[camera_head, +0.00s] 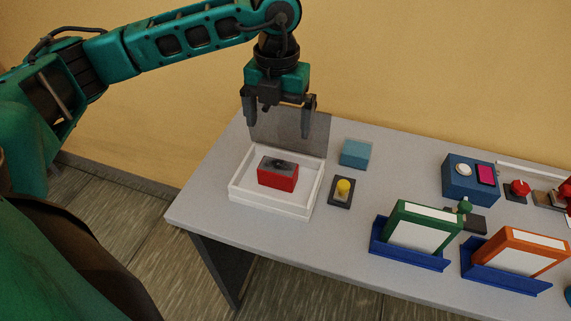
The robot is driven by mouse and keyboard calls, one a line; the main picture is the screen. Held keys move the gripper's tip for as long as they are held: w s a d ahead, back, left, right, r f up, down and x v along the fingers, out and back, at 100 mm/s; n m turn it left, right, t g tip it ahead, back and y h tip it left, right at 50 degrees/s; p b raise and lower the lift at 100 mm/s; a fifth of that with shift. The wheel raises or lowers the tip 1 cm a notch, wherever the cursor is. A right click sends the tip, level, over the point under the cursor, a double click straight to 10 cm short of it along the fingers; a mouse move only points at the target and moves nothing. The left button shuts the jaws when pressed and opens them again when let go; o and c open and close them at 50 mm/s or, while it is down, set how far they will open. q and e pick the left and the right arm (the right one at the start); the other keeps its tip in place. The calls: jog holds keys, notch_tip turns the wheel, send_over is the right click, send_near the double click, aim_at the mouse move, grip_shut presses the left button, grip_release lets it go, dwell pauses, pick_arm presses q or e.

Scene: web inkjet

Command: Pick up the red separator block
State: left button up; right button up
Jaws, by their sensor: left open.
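The red separator block (278,180), with a dark grey top, sits inside a white open-topped tray (268,205) at the left end of the grey table. My left gripper (279,129) points down above and behind the block, with its two fingers apart and nothing between them. It is clear of the block. A dark grey upright panel stands behind the tray, partly covered by the gripper. My right gripper is not in view.
Right of the tray are a yellow button on a dark base (342,191) and a teal box (355,153). Farther right are a blue control box (470,179), a green-framed panel (424,230) and an orange-framed panel (514,250) in blue holders. The tray walls surround the block.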

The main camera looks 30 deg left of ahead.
pick_arm(q)
send_over(279, 164)
notch_tip(279, 164, down, 6)
jog(key=shift+s+r, duration=0.1)
jog(key=shift+s, duration=0.05)
jog(key=shift+f, duration=2.85)
jog(key=c, duration=1)
jog(key=shift+r, duration=0.15)
